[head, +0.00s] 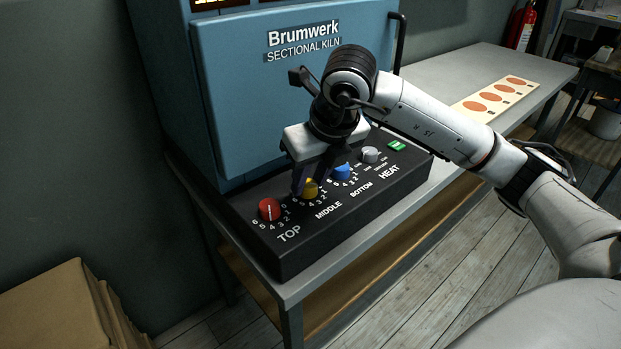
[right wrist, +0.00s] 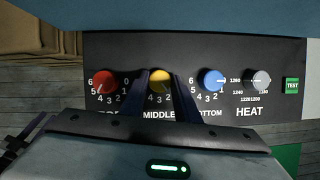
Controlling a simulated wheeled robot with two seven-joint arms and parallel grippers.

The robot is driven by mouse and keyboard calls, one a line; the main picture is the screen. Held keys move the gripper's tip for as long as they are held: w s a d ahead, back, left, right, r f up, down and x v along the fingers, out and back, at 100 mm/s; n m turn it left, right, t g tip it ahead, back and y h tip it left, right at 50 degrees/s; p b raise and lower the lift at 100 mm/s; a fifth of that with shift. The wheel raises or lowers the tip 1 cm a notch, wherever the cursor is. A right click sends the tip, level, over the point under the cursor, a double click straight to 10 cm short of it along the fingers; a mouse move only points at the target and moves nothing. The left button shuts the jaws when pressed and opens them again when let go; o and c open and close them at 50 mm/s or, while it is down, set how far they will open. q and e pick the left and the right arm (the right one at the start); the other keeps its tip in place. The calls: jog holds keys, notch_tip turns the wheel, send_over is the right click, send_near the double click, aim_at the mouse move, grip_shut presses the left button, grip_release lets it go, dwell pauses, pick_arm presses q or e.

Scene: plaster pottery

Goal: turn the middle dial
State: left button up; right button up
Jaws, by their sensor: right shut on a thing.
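The middle dial (head: 310,188) is a yellow knob above the word MIDDLE on the black control panel (head: 300,243) of the blue kiln. My right gripper (head: 305,182) is shut on it from above, and in the right wrist view the two fingers stand on either side of the yellow dial (right wrist: 160,82). The fingers partly hide the numbers around it. The red TOP dial (head: 269,209) is to its left and the blue BOTTOM dial (head: 341,172) to its right. My left gripper is in neither view.
A grey HEAT dial (head: 370,155) and a green TEST button (head: 396,145) sit further right on the panel. The kiln door (head: 240,100) rises close behind the dials. A board with orange discs (head: 497,97) lies on the table; bare tabletop is between.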

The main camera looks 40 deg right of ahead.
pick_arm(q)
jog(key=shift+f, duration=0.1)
pick_arm(e)
jog(key=shift+m, duration=0.6)
jog(key=o, duration=1)
jog(key=shift+o, duration=0.2)
pick_arm(q)
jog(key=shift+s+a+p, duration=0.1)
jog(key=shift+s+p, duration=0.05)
jog(key=shift+p, duration=0.3)
pick_arm(e)
jog(key=v, duration=1)
jog(key=shift+a+r, duration=0.2)
jog(key=shift+a, duration=0.05)
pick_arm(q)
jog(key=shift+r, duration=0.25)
